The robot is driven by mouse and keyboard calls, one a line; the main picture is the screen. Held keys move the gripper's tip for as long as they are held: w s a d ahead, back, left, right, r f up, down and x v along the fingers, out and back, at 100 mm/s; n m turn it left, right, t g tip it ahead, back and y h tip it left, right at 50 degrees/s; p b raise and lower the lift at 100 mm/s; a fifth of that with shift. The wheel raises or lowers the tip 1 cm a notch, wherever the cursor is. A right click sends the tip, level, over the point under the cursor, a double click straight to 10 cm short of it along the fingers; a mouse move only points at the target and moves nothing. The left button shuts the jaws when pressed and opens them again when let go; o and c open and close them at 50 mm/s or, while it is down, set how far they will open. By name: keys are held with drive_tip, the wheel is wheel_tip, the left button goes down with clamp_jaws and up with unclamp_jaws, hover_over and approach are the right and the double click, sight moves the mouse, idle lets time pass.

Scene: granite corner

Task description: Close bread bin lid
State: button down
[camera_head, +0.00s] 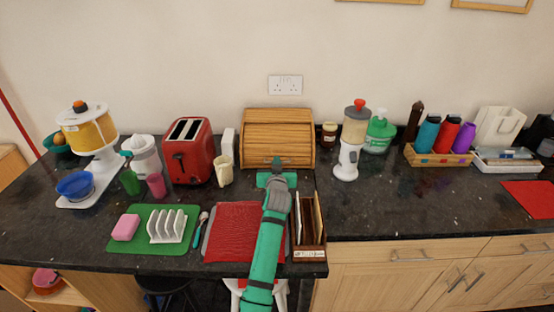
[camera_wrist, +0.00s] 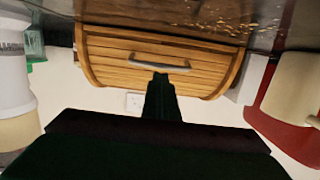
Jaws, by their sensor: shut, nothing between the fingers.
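The wooden bread bin (camera_head: 278,128) stands against the back wall in the head view. It has a slatted roll-top lid, and slats cover the front that shows, with no dark opening visible. In the wrist view, which is upside down, the bread bin (camera_wrist: 110,60) shows a grey bar handle (camera_wrist: 160,66) across its lid. My gripper (camera_head: 277,162) is in front of the lower middle of the bin and hides the handle in the head view. Its fingers (camera_wrist: 160,78) are shut and empty, with the tips at or just short of the handle; contact cannot be told.
A red toaster (camera_head: 187,152) and a cream mug (camera_head: 223,170) stand left of the bin. A jar (camera_head: 329,133) and a white grinder (camera_head: 347,155) stand right. A wooden divided box (camera_head: 308,240) and a red mat (camera_head: 230,232) flank my arm.

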drive_tip(key=shift+d, duration=0.1)
drive_tip(key=s+r, duration=0.4)
drive_tip(key=s, duration=0.6)
drive_tip(key=shift+s+r, duration=0.25)
drive_tip(key=shift+r, duration=0.1)
